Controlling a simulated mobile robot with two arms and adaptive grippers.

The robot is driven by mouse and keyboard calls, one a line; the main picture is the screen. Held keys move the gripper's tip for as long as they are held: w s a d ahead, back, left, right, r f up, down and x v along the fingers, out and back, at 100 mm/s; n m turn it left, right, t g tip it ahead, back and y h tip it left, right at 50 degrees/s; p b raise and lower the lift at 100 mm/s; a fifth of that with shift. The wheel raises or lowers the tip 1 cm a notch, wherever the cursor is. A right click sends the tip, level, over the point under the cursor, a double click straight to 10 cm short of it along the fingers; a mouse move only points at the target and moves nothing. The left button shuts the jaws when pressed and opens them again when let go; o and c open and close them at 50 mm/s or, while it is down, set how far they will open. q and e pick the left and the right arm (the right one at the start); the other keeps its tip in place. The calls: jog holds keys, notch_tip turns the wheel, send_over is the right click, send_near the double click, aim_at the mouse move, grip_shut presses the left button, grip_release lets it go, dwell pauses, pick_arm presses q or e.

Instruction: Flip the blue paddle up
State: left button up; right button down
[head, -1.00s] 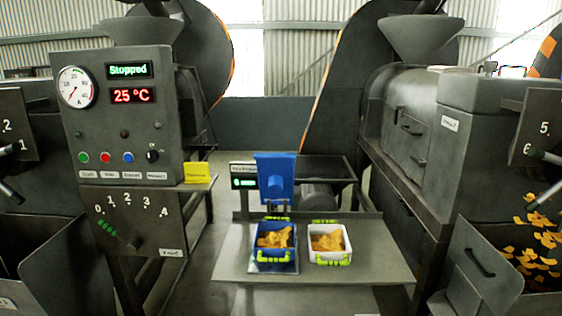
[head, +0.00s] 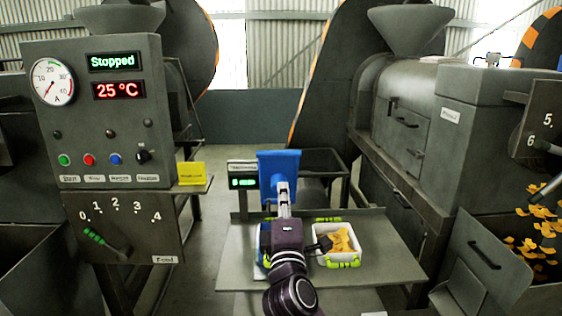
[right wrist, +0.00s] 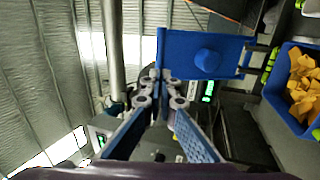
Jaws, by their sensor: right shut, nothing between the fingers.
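The blue paddle (head: 269,166) is a flat rectangular plate above the back of the small table, beside the small green display. In the right wrist view the blue paddle (right wrist: 182,52) shows a round blue knob on its face. My right gripper (head: 283,186) is in front of the paddle's lower part and partly hides it. In the right wrist view my right gripper (right wrist: 161,76) has its fingers together and empty, with the tips close to the paddle's edge. I cannot tell whether they touch it. My left gripper is not in view.
A blue crate (right wrist: 271,95) of orange pieces stands below the paddle, mostly hidden by my arm in the head view. A white crate (head: 350,258) of orange pieces stands beside it on the grey table (head: 396,262). A control panel (head: 72,128) stands at left, large machines at right.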

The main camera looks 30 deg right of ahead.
aim_at(281, 156)
jog(key=p+x, duration=0.3)
jog(key=x, duration=0.7)
jog(key=shift+w+r, duration=0.1)
jog(key=shift+w, duration=0.1)
jog(key=shift+w+d, duration=0.35)
jog(key=shift+w, duration=0.1)
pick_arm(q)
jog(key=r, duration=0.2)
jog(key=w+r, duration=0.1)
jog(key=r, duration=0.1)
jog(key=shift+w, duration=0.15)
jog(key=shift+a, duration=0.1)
